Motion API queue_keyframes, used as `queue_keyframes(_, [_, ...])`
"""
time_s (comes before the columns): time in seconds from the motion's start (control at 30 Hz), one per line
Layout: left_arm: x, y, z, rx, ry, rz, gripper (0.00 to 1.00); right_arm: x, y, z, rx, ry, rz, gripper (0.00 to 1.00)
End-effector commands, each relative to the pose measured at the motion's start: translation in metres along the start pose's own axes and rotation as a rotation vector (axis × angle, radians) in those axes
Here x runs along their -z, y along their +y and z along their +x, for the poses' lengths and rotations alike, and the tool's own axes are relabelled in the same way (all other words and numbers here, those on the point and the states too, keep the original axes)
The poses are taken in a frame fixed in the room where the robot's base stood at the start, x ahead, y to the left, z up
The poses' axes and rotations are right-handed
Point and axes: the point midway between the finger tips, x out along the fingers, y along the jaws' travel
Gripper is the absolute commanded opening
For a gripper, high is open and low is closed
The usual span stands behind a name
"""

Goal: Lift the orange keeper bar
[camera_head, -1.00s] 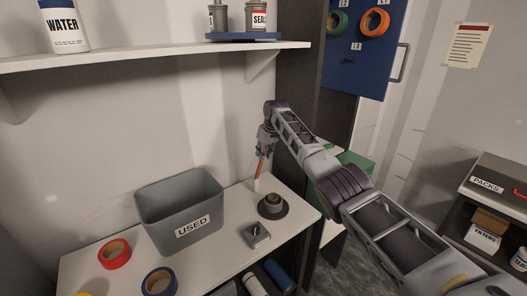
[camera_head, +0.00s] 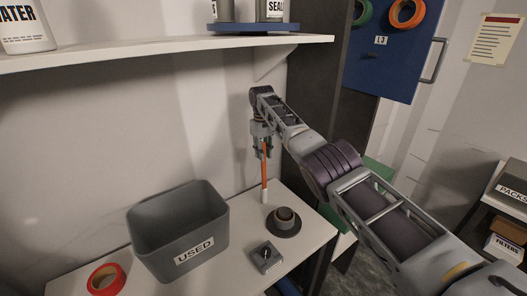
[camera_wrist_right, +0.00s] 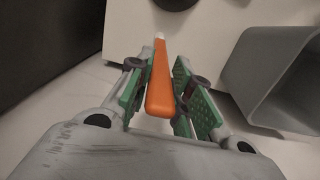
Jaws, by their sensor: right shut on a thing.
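The orange keeper bar (camera_head: 264,174) hangs nearly upright below my right gripper (camera_head: 263,150), with its pale end pointing down over the back of the bench. My right gripper is shut on the upper part of the bar. In the right wrist view the bar (camera_wrist_right: 160,75) runs between the two green-padded fingers (camera_wrist_right: 160,95), its pale tip pointing away from the wrist. I cannot tell whether the pale end touches the bench. My left gripper is not in view.
On the white bench (camera_head: 222,262) stand a grey USED bin (camera_head: 160,238), a dark round base with a ring (camera_head: 285,221), a small grey block (camera_head: 266,257) and a red roll (camera_head: 105,278). A shelf (camera_head: 150,52) runs above; a dark upright panel (camera_head: 315,120) stands right.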

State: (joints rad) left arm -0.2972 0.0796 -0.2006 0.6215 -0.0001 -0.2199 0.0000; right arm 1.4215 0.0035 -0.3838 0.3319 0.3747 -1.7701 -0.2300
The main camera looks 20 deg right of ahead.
Motion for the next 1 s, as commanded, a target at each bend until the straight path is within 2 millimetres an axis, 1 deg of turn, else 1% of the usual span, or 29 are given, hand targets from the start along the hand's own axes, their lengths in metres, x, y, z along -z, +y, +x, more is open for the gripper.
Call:
queue_keyframes(0.1, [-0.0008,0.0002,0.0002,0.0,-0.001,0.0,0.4,-0.0011,-0.0017,0.0027,0.001,-0.009,0.0,0.0])
queue_keyframes(0.5, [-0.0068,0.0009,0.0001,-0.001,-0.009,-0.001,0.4,-0.0019,-0.0023,0.0031,0.002,-0.014,-0.001,0.0])
queue_keyframes(0.53, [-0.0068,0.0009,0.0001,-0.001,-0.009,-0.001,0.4,-0.0019,-0.0023,0.0031,0.002,-0.014,-0.001,0.24])
queue_keyframes(0.67, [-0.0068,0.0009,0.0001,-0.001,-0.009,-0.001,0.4,-0.0019,-0.0022,0.0025,0.002,-0.014,-0.001,0.4])
queue_keyframes(0.7, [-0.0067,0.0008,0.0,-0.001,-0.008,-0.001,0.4,-0.0019,-0.0021,0.0023,0.001,-0.014,0.0,0.43])
queue_keyframes(1.0, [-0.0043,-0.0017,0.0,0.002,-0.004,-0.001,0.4,-0.0018,-0.0017,0.0014,0.001,-0.013,0.0,0.43])
